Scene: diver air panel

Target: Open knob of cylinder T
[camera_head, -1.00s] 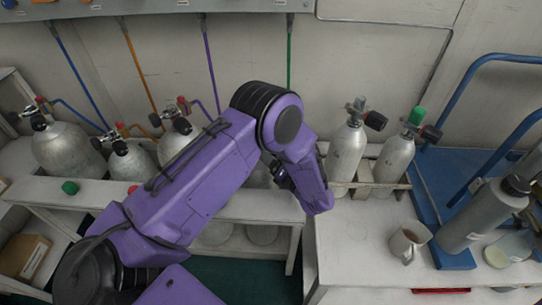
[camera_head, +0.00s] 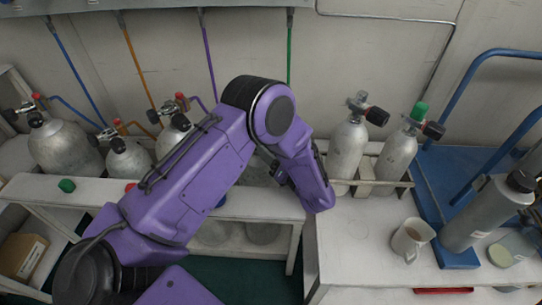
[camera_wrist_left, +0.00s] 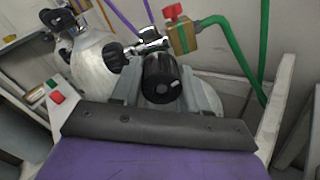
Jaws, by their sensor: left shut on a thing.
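My left gripper (camera_wrist_left: 166,84) has its grey fingers on either side of a round black knob (camera_wrist_left: 160,76) in the left wrist view, shut on it. The knob belongs to a cylinder valve with a brass block (camera_wrist_left: 182,37), a red handle (camera_wrist_left: 173,11) and a green hose (camera_wrist_left: 236,48). The cylinder body is mostly hidden behind the knob and fingers. I cannot read a letter T on any cylinder. In the head view my purple left arm covers the gripper and this cylinder. My right gripper is in neither view.
A silver cylinder (camera_wrist_left: 98,68) with another black knob stands just left of the held knob. In the head view, several cylinders (camera_head: 65,148) stand along the left bench.

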